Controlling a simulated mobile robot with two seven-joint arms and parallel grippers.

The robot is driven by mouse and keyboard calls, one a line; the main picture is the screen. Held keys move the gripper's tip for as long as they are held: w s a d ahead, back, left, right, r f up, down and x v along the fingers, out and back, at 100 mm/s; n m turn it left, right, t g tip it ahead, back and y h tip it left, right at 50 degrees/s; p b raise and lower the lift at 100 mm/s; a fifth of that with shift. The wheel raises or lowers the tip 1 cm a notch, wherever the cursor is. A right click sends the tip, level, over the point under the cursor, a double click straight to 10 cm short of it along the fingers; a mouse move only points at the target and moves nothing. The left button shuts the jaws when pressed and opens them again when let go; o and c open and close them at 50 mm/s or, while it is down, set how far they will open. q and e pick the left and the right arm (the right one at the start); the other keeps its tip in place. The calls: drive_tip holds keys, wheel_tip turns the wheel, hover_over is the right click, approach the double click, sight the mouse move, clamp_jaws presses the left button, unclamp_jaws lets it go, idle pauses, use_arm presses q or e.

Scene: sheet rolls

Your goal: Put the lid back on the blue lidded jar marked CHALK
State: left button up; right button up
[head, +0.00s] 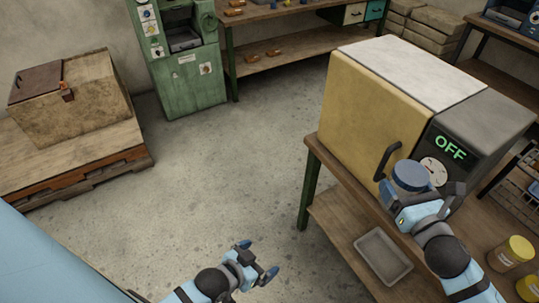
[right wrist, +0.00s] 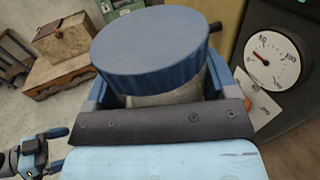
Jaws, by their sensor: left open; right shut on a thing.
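A blue round lid (head: 411,174) shows in the head view at my right gripper (head: 408,194), in front of the yellow cabinet. In the right wrist view the lid (right wrist: 150,45) fills the upper middle, with a ridged rim and a pale round body (right wrist: 165,98) below it. The fingers of my right gripper stand on either side, shut on the jar. The lid appears to sit on top of the body; whether it is fully seated I cannot tell. No CHALK marking is visible. My left gripper (head: 257,262) is open and empty over the floor.
The yellow cabinet (head: 368,105) with a black handle and OFF display stands on a wooden table, close behind the jar. Yellow-lidded jars (head: 512,251) stand at the lower right. A grey tray (head: 384,256) lies on the lower shelf. The floor at centre is clear.

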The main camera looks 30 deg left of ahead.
use_arm(q)
drive_tip(key=shift+s+a+f, duration=0.1)
drive_tip(key=shift+s+a, duration=0.1)
drive_tip(key=shift+s, duration=0.4)
drive_tip(key=shift+s+a, duration=0.2)
drive_tip(key=shift+s, duration=0.4)
use_arm(e)
drive_tip(key=shift+c, duration=0.8)
drive_tip(key=shift+d, duration=0.1)
